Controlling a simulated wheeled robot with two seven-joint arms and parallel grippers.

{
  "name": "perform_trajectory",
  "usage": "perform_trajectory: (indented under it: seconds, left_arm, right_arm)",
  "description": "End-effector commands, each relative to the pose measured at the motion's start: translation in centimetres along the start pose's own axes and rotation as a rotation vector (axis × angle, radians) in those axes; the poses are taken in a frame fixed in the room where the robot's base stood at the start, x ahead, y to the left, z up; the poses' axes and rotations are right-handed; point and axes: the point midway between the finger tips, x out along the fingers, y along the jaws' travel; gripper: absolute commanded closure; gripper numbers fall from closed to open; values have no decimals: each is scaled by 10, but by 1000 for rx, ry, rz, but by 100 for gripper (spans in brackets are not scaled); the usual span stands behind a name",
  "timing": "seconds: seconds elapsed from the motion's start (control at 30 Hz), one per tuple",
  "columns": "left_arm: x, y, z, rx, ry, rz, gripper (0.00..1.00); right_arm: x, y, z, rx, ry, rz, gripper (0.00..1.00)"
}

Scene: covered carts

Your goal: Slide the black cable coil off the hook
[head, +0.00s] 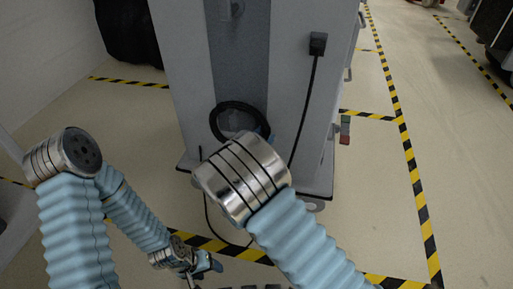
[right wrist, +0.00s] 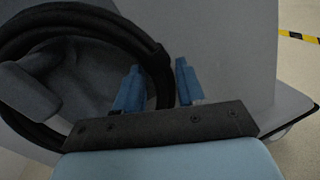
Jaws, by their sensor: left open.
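The black cable coil (head: 238,105) hangs low on the front panel of a grey cart. In the right wrist view the coil (right wrist: 85,17) loops around a dark grey rounded piece (right wrist: 30,88), which looks like the hook. My right gripper (right wrist: 158,88) is at the coil's right side. Its two blue fingers are apart, with a strand of the coil between them in this view; I see no clear grip. In the head view my right wrist hides most of this gripper. My left gripper (head: 207,266) is low at the bottom of the view, open and away from the coil.
The grey cart (head: 185,60) stands straight ahead. A black plug (head: 318,43) on its front has a cable running down beside the coil. A dark covered object (head: 128,30) stands at back left.

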Motion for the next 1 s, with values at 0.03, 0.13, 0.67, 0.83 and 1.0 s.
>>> perform_trajectory:
  seconds: [0.03,0.13,0.67,0.83,1.0]
  left_arm:
    - [1,0,0,0,0,0,39]
    - [1,0,0,0,0,0,39]
    - [1,0,0,0,0,0,39]
    - [1,0,0,0,0,0,39]
    - [0,0,0,0,0,0,39]
  right_arm:
    - [4,0,0,0,-1,-1,61]
    - [8,0,0,0,0,0,61]
    - [8,0,0,0,0,0,100]
    - [8,0,0,0,0,0,85]
    - [8,0,1,1,-1,0,100]
